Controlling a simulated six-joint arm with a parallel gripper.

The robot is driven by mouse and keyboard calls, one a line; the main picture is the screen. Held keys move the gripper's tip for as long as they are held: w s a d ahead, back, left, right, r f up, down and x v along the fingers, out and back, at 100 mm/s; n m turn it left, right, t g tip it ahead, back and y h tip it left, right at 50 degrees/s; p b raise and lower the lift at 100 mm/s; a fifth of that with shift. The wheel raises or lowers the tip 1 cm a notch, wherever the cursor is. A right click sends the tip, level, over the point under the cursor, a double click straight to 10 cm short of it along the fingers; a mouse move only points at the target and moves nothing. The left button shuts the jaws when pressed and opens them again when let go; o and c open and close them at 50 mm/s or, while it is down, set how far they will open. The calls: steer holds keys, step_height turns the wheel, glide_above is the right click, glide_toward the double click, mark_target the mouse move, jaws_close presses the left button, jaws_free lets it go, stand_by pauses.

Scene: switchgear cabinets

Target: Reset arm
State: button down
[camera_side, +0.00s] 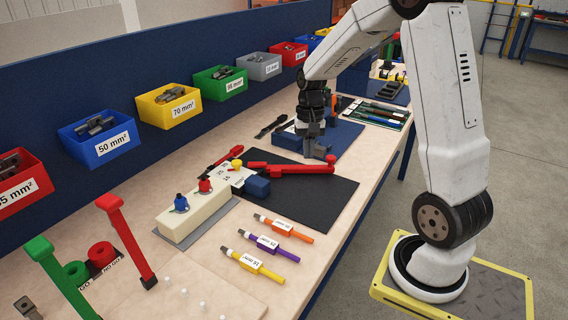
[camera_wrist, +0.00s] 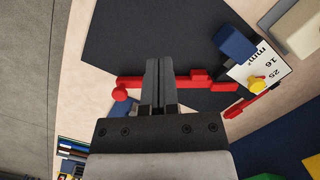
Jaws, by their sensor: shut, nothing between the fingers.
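My gripper (camera_side: 318,146) hangs above the black mat on the workbench, fingers pointing down. In the wrist view its two fingers (camera_wrist: 158,64) lie side by side, shut, with nothing between them. A red-handled tool (camera_side: 290,168) lies on the black mat (camera_side: 318,192); in the wrist view its red handle (camera_wrist: 205,84) passes below the fingers. The fingertips are near the handle in the side view; I cannot tell whether they touch it. A white block labelled 16 and 25 (camera_wrist: 262,62) with a yellow knob and a blue part sits at the handle's end.
Coloured bins (camera_side: 170,105) line the blue back panel. The black mat's right part is clear.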

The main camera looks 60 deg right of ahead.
steer(key=s+a+f+n+t+h, duration=0.1)
steer(key=s+a+n, duration=0.1)
steer(key=a+n, duration=0.3)
steer(key=s+a+f+n+t, duration=0.2)
steer(key=a+n, duration=0.3)
steer(key=a, duration=0.8)
steer(key=shift+s+f+t+h, duration=0.3)
steer(key=shift+s+h, duration=0.1)
steer(key=shift+s, duration=0.4)
